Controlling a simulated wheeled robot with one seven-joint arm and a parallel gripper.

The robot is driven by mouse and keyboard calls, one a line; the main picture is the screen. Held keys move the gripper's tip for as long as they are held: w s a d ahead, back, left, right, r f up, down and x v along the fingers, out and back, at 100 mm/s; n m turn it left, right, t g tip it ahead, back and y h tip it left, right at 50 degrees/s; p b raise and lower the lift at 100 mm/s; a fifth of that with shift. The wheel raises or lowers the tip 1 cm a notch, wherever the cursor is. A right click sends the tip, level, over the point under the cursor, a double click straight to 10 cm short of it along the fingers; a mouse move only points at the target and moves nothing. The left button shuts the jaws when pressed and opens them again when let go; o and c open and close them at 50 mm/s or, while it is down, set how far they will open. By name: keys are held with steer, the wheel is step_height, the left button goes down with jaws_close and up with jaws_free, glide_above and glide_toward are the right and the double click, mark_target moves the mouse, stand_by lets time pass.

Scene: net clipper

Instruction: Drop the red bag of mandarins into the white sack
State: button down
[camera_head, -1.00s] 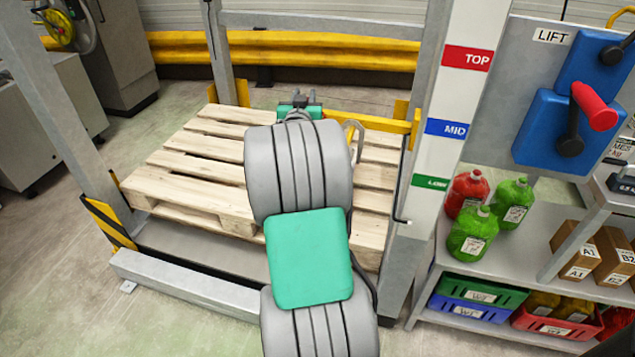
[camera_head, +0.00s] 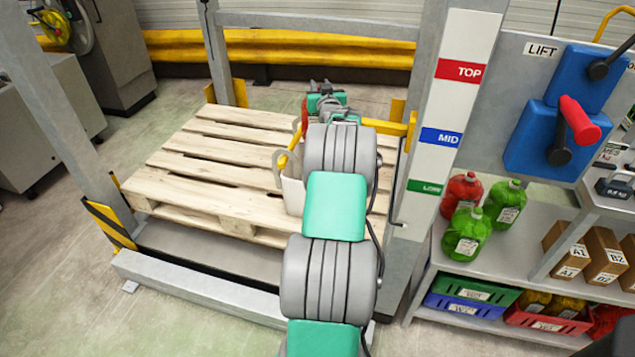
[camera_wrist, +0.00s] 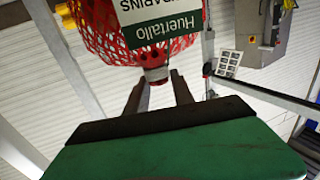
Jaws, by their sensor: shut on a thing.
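The red net bag of mandarins (camera_wrist: 125,32) hangs at the top of the wrist view, with a green and white label. My gripper (camera_wrist: 158,92) is shut on the bag's narrow end. In the head view only a thin red part of the bag (camera_head: 304,117) shows, left of my wrist, above the pallet area. The white sack (camera_head: 292,193) shows as a pale strip with a looped handle, by a yellow bar (camera_head: 290,152). My arm hides most of the sack and its opening. I cannot tell whether the bag is directly over it.
A wooden pallet (camera_head: 190,160) lies inside the lift frame, mostly bare. A lift post (camera_head: 455,100) with TOP, MID and LOW marks stands right of my arm. A yellow rail (camera_head: 290,48) runs behind.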

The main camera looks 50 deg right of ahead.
steer(key=shift+s+d+r+n+t+y, duration=0.1)
steer(key=shift+d+r+n+t+y, duration=0.1)
steer(key=shift+d, duration=0.2)
steer(key=shift+d+r+n+t+y, duration=0.1)
steer(key=shift+d+n+t, duration=0.1)
steer(key=shift+d, duration=0.15)
step_height(320, 180, down, 6)
steer(key=b, duration=0.1)
steer(key=c, duration=1.3)
jaws_free()
steer(key=o, duration=0.3)
steer(key=shift+f, duration=0.15)
steer(key=v, duration=0.8)
